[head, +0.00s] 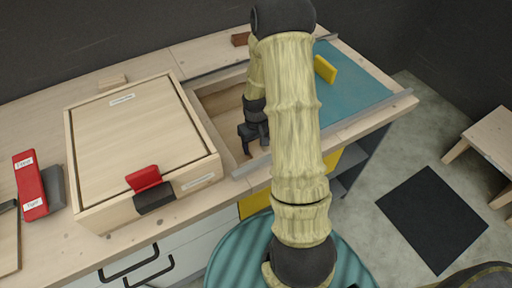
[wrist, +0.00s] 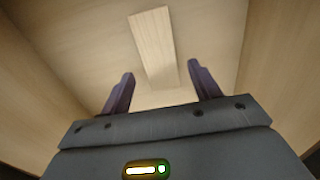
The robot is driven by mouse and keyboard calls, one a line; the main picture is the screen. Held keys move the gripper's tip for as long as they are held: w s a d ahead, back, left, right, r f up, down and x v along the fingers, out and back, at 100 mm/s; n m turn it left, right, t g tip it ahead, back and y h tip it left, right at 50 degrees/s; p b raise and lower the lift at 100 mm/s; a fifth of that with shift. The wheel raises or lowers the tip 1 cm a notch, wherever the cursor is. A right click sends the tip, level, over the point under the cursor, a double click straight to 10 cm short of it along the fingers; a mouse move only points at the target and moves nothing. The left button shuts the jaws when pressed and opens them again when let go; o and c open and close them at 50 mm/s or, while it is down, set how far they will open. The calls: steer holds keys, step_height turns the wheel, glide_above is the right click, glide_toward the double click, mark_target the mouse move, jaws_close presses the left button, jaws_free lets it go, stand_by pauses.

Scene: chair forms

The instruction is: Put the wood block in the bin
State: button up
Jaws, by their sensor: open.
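A pale wood block (wrist: 153,45) shows in the wrist view, lying on a wooden floor with its near end between my fingers. My gripper (wrist: 161,76) is open, with space between each finger and the block. In the head view, my gripper (head: 253,142) points down inside an open wooden compartment (head: 205,103) in the worktop. My arm hides much of that compartment, and I cannot make out this block there. I cannot tell for certain whether this compartment is the bin.
A lidded wooden box (head: 140,130) with a red latch stands left of the compartment. A small pale block (head: 112,82) lies behind it. A red device (head: 30,185) is at far left.

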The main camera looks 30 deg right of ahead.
mark_target(256, 151)
step_height(256, 151, up, 8)
steer(key=p, duration=0.1)
steer(key=shift+r, duration=0.25)
stand_by(0.4)
